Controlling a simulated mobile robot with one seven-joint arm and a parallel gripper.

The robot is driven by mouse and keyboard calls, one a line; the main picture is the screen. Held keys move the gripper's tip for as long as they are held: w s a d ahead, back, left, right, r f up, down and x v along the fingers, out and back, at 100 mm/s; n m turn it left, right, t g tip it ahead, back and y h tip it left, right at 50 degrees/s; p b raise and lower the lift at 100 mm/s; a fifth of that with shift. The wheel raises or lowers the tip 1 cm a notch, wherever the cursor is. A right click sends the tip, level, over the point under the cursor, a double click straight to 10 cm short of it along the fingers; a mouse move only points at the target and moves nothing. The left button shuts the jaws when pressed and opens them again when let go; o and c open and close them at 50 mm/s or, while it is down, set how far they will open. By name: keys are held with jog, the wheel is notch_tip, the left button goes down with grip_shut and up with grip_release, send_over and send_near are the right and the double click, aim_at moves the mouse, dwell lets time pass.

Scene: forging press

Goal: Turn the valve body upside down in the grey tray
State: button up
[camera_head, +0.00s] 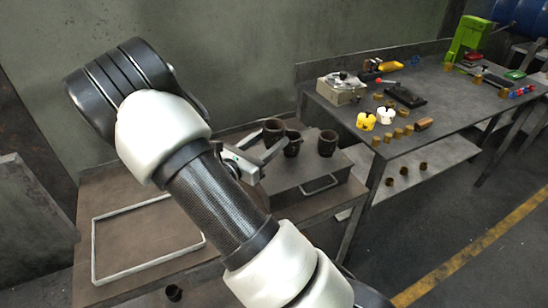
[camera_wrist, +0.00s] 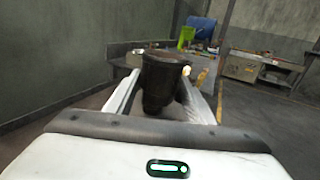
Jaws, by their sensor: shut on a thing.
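The valve body (camera_head: 273,131) is a dark, cup-like cylinder with its open rim upward. My gripper (camera_head: 270,147) is shut on it from the side. In the wrist view the dark body (camera_wrist: 160,82) stands upright between the two pale fingers; its lower part is partly hidden. Whether its base touches the surface below cannot be told. The grey tray (camera_head: 94,250), a low light-grey rectangular rim, lies on the bench at left and looks empty. My arm hides part of its right side.
Two similar dark bodies stand close by: one (camera_head: 293,146) right beside the held one, another (camera_head: 327,143) on the grey box (camera_head: 310,200) with a handle. The right bench (camera_head: 400,140) is cluttered with parts.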

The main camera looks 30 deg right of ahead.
jog(key=shift+r+p, duration=2.75)
jog(key=shift+r, duration=1.15)
jog(key=shift+f, duration=0.1)
jog(key=shift+f+m+b, duration=0.15)
jog(key=shift+m+b, duration=0.15)
jog(key=shift+b, duration=0.25)
jog(key=shift+f+m+b, duration=0.1)
jog(key=shift+m+b, duration=0.4)
jog(key=shift+b, duration=0.15)
jog(key=m+b, duration=0.6)
jog(key=shift+b, duration=0.4)
jog(key=shift+m+b, duration=0.6)
jog(key=shift+r, duration=0.3)
